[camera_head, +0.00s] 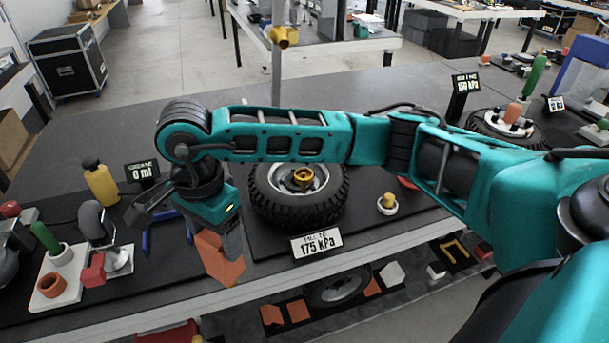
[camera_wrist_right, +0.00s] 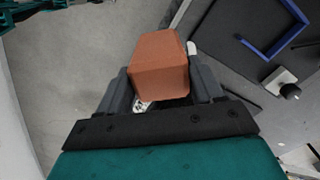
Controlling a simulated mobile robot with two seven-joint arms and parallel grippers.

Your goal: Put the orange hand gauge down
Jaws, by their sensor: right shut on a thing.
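The orange hand gauge (camera_head: 221,264) is a plain orange block in the head view, at the front edge of the table, left of the tire. In the wrist view the block (camera_wrist_right: 160,66) sits between the two grey fingers of my right gripper (camera_wrist_right: 160,88). My right gripper (camera_head: 229,243) is shut on it and points down. The gripper partly covers the block in the head view. I cannot tell whether the block touches the table. My left gripper is not in view.
A blue bracket (camera_head: 168,238) lies on the dark mat just left of the block. A mounted tire (camera_head: 299,206) with a 175 kPa sign (camera_head: 316,243) stands to the right. A yellow bottle (camera_head: 101,183) and several parts stand at left. A lower shelf holds loose blocks.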

